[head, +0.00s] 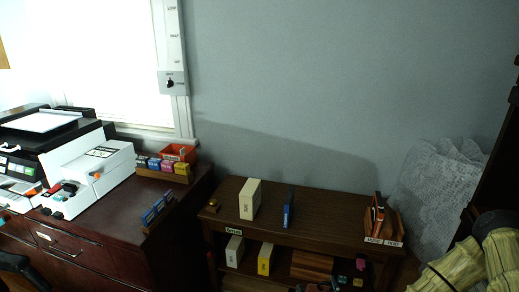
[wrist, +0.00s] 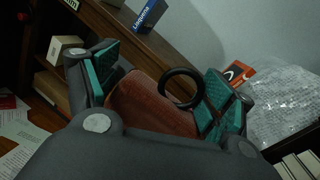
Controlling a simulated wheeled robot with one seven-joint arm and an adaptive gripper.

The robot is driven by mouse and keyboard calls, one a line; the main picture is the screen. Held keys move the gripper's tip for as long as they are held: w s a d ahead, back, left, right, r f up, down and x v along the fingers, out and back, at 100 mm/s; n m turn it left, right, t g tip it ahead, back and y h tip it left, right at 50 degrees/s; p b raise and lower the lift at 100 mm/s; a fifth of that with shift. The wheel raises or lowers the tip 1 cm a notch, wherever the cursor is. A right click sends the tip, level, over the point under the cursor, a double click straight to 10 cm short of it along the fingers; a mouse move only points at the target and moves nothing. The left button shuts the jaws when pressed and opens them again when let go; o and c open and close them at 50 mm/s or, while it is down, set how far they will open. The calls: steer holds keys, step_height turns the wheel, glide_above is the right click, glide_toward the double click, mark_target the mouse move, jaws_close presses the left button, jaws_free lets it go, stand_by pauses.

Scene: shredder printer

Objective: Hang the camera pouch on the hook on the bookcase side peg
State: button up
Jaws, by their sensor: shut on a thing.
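In the wrist view my gripper (wrist: 160,100) has teal-padded fingers shut on a brown leather-like camera pouch (wrist: 150,108). A black ring (wrist: 182,88) stands up at the pouch's upper right, close to the right finger. The pouch's lower part is hidden behind the gripper body. The gripper and pouch do not show clearly in the head view. A low dark wooden bookcase (head: 325,207) stands against the grey wall in the head view; its shelves also show beyond the gripper in the wrist view (wrist: 170,58). I cannot make out the hook or side peg in either view.
On the bookcase top are a cream box (head: 250,199), a blue box (head: 288,208) and a wooden tray (head: 393,228). Crumpled bubble wrap (head: 440,190) leans at the right. A desk (head: 105,225) with a white machine (head: 90,172) stands left. Yellowish bundles (head: 450,270) fill the lower right.

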steer(key=shift+s+d+f, duration=0.1)
steer(key=shift+s+f, duration=0.75)
steer(key=shift+f, duration=0.05)
steer(key=shift+w, duration=0.1)
steer(key=shift+w+b, duration=0.25)
steer(key=shift+b, duration=0.05)
steer(key=shift+m+h, duration=0.4)
steer(key=shift+h, duration=0.2)
steer(key=shift+w+d+r+b, duration=0.35)
steer(key=shift+w+r+b, duration=1.6)
steer(key=shift+w+b, duration=1.35)
steer(key=shift+w+d+r+b, duration=0.3)
steer(key=shift+w+r+b, duration=1.6)
steer(key=shift+w+b, duration=1.3)
steer(key=shift+w+d+r+b, duration=0.35)
steer(key=shift+w+r+b, duration=1.6)
steer(key=shift+w+b, duration=1.35)
steer(key=shift+w, duration=0.15)
